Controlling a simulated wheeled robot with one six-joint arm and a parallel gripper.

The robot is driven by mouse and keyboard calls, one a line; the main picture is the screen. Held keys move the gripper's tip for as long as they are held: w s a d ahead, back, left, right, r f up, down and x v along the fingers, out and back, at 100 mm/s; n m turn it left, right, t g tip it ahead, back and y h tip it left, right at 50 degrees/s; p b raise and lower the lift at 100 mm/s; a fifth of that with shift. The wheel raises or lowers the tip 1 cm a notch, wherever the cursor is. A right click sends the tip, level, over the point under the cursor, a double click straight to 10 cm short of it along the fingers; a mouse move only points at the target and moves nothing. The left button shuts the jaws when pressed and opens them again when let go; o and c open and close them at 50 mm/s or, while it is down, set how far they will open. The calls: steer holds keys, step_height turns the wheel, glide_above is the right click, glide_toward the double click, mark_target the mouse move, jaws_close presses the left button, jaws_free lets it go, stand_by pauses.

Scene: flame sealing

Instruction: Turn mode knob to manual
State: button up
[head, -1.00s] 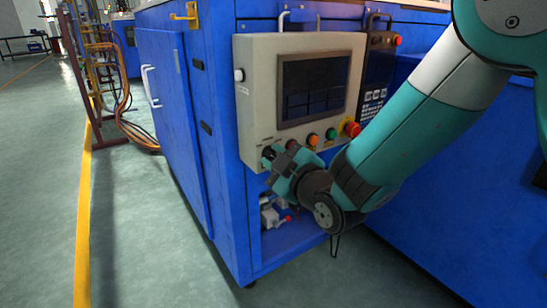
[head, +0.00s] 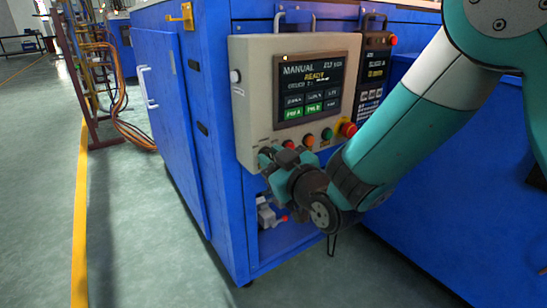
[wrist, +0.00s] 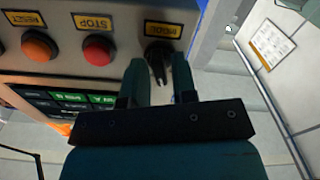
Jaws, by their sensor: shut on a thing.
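The control panel (head: 252,110) is a beige box on the blue machine. Its screen (head: 310,92) is lit and reads MANUAL and READY. The black mode knob (wrist: 158,62) sits under a yellow MODE label (wrist: 163,29) in the wrist view, where the panel appears upside down. My gripper (wrist: 160,70) has one finger on each side of the knob and is shut on it. In the head view my gripper (head: 272,160) is at the panel's lower left and hides the knob.
Beside the knob are a red STOP button (wrist: 98,48) and an orange button (wrist: 39,45). A red emergency button (head: 348,129) stands out at the panel's lower right. A white handle (head: 149,87) is on the cabinet door.

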steer(key=shift+r+m+p, duration=0.15)
steer(key=shift+m+p, duration=0.25)
steer(key=shift+m, duration=1.2)
steer(key=o, duration=0.7)
steer(key=shift+c, duration=0.2)
